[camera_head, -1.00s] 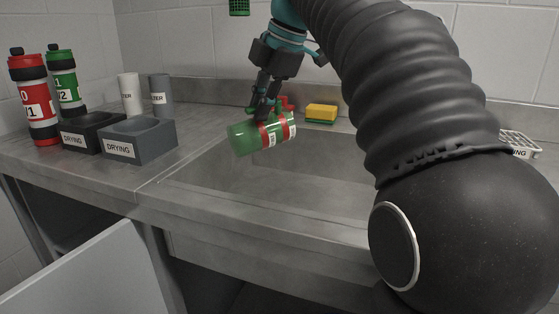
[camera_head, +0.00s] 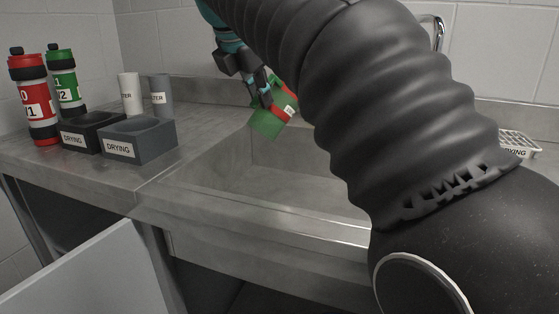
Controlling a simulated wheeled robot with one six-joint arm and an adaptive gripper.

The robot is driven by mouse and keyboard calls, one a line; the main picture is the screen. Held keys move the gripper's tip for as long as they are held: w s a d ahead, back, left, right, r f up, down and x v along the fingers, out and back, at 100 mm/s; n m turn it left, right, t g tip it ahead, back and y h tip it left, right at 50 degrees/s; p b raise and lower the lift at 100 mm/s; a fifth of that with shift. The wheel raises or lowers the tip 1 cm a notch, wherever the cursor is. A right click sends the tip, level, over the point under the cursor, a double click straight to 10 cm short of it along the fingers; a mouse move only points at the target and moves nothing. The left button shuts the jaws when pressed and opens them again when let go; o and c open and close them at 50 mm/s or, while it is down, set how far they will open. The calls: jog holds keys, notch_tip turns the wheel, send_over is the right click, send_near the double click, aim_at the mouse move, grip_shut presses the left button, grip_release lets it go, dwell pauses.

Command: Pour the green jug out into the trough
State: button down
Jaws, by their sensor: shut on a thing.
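The green jug (camera_head: 267,125) has red bands and a white label. My gripper (camera_head: 266,98) is shut on it and holds it above the trough (camera_head: 240,182), a sunken steel basin in the counter. The jug is steeply tilted, with its plain green end pointing down and to the left. My arm covers its right side and the right part of the trough. I see no liquid leaving the jug.
A red bottle (camera_head: 40,112) and a green bottle (camera_head: 68,88) stand at the back left. A black drying block (camera_head: 95,134), a grey drying block (camera_head: 150,141), a white cup (camera_head: 130,93) and a grey cup (camera_head: 161,92) stand beside them. A drying rack (camera_head: 518,143) is at far right.

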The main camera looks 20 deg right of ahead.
jog(key=h, duration=0.2)
jog(key=r+t+h, duration=0.1)
jog(key=h, duration=0.1)
jog(key=shift+n, duration=0.4)
jog(key=shift+r+n+t+h+b, duration=0.2)
jog(key=shift+r+t+h, duration=0.2)
jog(key=shift+h, duration=0.4)
jog(key=shift+r+n+t+h+b, duration=0.1)
jog(key=shift+r+n+t+h, duration=0.15)
jog(key=shift+t+h, duration=0.4)
